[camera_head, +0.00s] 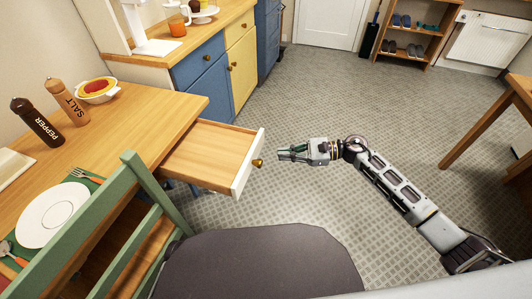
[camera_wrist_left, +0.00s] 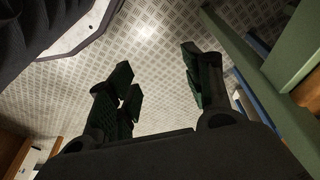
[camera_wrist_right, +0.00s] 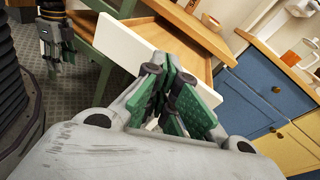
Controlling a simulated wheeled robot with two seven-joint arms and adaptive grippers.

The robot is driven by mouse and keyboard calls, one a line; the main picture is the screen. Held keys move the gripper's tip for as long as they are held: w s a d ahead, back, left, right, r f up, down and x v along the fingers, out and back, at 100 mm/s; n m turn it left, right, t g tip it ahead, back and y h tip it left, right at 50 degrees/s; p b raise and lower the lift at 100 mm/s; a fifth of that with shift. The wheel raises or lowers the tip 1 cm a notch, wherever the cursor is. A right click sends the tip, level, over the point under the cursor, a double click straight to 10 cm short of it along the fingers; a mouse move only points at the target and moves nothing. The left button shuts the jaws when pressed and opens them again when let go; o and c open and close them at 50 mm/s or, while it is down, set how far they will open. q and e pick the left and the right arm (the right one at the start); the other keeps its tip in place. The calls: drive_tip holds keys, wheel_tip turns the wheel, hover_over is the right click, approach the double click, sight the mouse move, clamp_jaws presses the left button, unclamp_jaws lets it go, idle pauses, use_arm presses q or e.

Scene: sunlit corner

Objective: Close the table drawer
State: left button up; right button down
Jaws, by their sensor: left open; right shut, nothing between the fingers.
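The table drawer (camera_head: 212,151) sticks well out from the end of the wooden table (camera_head: 150,112) in the head view. It is empty, with a white front and a brass knob (camera_head: 258,163). My right gripper (camera_head: 281,153) is shut and empty, just right of the drawer front near the knob. In the right wrist view the drawer's white front (camera_wrist_right: 133,50) lies beyond the shut fingers (camera_wrist_right: 178,92), which hide part of it. I cannot tell if they touch it. My left gripper (camera_wrist_left: 160,78) is open and empty above the floor in the left wrist view; the head view does not show it.
A green chair (camera_head: 155,200) stands at the table's near side, close to the drawer. Salt (camera_head: 68,103) and pepper (camera_head: 37,122) mills, a bowl (camera_head: 97,90) and a plate (camera_head: 52,215) are on the table. Blue and yellow cabinets (camera_head: 240,68) stand behind. The floor right of the drawer is clear.

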use_arm(q)
wheel_tip(320, 180, up, 8)
drive_tip(key=d+b, duration=0.1)
drive_tip(key=b, duration=0.2)
drive_tip(key=shift+s, duration=0.35)
use_arm(e)
drive_tip(key=w+d+f+m+t, duration=0.2)
drive_tip(key=d+f+m+t, duration=0.3)
drive_tip(key=d, duration=0.2)
drive_tip(key=shift+w+f+m, duration=0.2)
drive_tip(key=shift+f+m, duration=0.1)
drive_tip(key=shift+m, duration=0.1)
use_arm(q)
drive_tip(key=shift+d+f, duration=0.1)
drive_tip(key=shift+f, duration=0.05)
use_arm(e)
drive_tip(key=b, duration=0.1)
approach(259, 147)
drive_tip(key=x, duration=0.5)
drive_tip(key=shift+s+r, duration=0.15)
drive_tip(key=shift+s, duration=0.05)
use_arm(q)
drive_tip(key=shift+s+d+r+t+h, duration=0.1)
drive_tip(key=shift+r+t+h, duration=0.05)
drive_tip(key=shift+r, duration=0.4)
drive_tip(key=shift+s+d+r+t+h, duration=0.1)
drive_tip(key=shift+r+t+h, duration=0.05)
drive_tip(key=shift+r, duration=0.35)
use_arm(e)
drive_tip(key=shift+x, duration=1.15)
